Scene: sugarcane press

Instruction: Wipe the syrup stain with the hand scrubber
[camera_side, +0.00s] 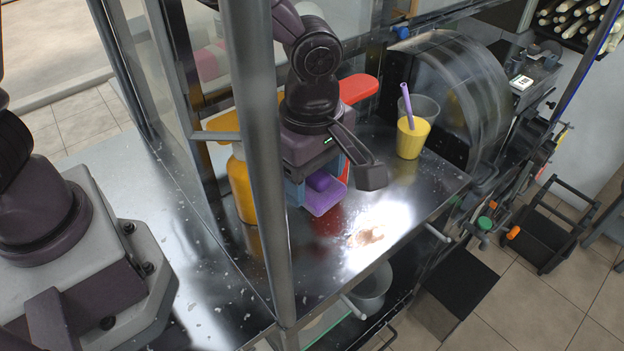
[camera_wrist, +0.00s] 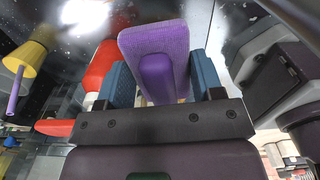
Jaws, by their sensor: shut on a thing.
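A purple hand scrubber (camera_side: 325,198) with a flat pad is held between the blue fingers of my gripper (camera_side: 316,183). The gripper is shut on its handle, and the pad appears to be above the steel counter. In the wrist view the textured pad of the scrubber (camera_wrist: 155,38) points away from my gripper (camera_wrist: 162,78), with a blue finger on each side. The syrup stain (camera_side: 367,236) is a brownish smear on the shiny counter (camera_side: 318,275), below and to the right of the scrubber in the side view. I cannot make out the stain in the wrist view.
A yellow bottle (camera_side: 241,188) stands left of my gripper. A red-topped dispenser (camera_side: 358,88) is close behind it. A cup of yellow juice (camera_side: 412,138) with a purple straw stands at the right rear, near the press (camera_side: 470,95). A metal post (camera_side: 262,150) crosses the view.

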